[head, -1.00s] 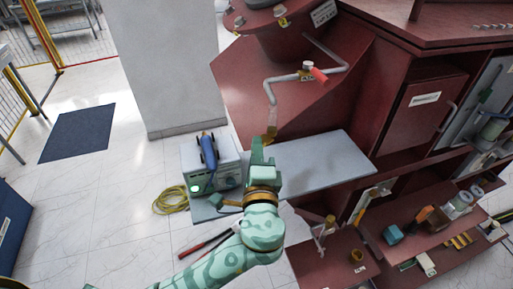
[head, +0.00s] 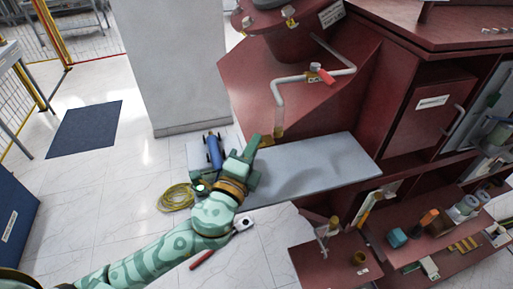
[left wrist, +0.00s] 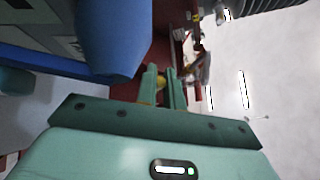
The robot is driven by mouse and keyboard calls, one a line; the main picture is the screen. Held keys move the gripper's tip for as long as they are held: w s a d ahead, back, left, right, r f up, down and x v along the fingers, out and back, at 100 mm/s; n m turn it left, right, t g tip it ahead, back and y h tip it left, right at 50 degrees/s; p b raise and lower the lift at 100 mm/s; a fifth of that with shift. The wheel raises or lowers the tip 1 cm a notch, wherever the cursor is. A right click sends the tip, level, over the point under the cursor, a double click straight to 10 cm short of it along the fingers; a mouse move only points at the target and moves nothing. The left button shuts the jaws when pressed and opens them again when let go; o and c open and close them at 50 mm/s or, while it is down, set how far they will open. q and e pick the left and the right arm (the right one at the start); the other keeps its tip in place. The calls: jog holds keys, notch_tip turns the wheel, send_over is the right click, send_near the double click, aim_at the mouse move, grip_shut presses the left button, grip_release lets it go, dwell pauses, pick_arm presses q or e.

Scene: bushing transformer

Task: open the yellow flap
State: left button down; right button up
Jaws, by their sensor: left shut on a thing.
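The yellow flap (head: 267,141) is a small piece at the lower end of the white pipe (head: 278,96), under a clear amber tube section (head: 279,130). My left gripper (head: 260,143) is beside the pipe's lower end, shut on the flap. In the left wrist view a small yellow piece (left wrist: 161,82) shows between the fingers of my left gripper (left wrist: 163,80). The fingers hide most of the flap, so its exact angle cannot be told. My right gripper is not in view.
A red lever (head: 325,76) sits on the pipe. A grey bench (head: 335,160) lies below, with a blue device (head: 213,150) left of the gripper. The red transformer body (head: 250,80) is behind. Red shelves with tools stand at right.

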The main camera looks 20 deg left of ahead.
pick_arm(q)
jog(key=shift+w+a+m+h, duration=0.1)
jog(key=shift+a+m+h, duration=0.15)
jog(key=shift+m+h, duration=0.4)
jog(key=shift+h, duration=0.35)
jog(key=c, duration=1.5)
grip_release()
jog(key=b+v, duration=0.1)
jog(key=v, duration=0.4)
jog(key=b+v, duration=0.2)
jog(key=v, duration=0.3)
jog(key=b+v, duration=0.2)
jog(key=v, duration=0.4)
jog(key=shift+r, duration=0.25)
